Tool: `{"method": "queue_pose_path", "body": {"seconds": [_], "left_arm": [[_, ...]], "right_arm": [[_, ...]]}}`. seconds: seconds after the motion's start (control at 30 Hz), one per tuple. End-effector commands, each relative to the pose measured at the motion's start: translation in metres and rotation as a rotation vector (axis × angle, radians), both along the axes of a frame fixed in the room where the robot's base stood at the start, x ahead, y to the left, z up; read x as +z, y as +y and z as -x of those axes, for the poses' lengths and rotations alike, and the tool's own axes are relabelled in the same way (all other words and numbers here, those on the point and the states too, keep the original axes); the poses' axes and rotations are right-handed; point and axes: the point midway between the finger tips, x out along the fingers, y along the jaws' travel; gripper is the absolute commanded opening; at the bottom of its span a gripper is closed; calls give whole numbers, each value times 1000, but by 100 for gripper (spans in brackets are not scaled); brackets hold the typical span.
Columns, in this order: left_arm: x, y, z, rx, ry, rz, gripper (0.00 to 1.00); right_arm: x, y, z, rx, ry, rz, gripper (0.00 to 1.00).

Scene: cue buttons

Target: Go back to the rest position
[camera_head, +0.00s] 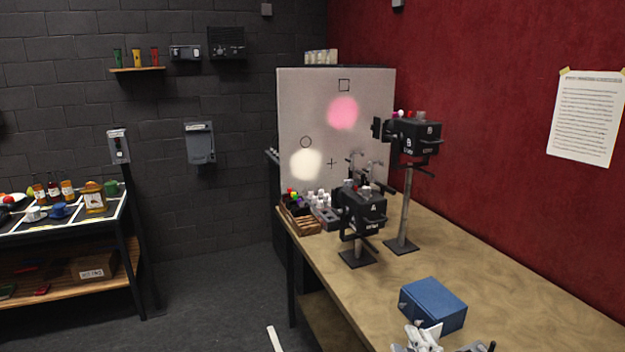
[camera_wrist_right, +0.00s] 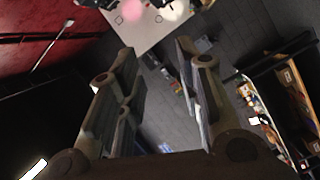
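My right gripper (camera_wrist_right: 156,52) is open in the right wrist view, its two fingers well apart with nothing between them. Pale grey mechanical parts (camera_head: 424,338) show at the bottom edge of the head view, beside the blue box; I cannot tell whether they belong to my right arm. My left gripper is not in view. The blue box (camera_head: 433,304), with small knobs on its side, sits on the wooden table (camera_head: 480,270). Lamp A (camera_head: 362,210) and lamp B (camera_head: 412,138) stand behind it on the table.
A pale board (camera_head: 360,88) carries a pink spot (camera_head: 343,112) and a cream spot (camera_head: 306,164). A crate (camera_head: 301,221) of small coloured items stands before it. A side table (camera_head: 20,235) with bottles and cups is at left.

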Motion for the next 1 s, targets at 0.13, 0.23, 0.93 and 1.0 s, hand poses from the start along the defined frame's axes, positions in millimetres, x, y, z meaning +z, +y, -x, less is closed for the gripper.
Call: {"method": "queue_pose_path", "body": {"seconds": [0.13, 0.23, 0.93, 1.0], "left_arm": [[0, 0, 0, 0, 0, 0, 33], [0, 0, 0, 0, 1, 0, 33], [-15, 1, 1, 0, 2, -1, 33], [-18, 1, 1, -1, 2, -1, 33]], "right_arm": [[-73, -28, 44, -175, 318, -269, 33], [-117, -37, 85, -289, 526, -425, 33], [-296, -22, 241, -660, 1196, -770, 33], [-323, -22, 240, -663, 1205, -765, 33]]}}
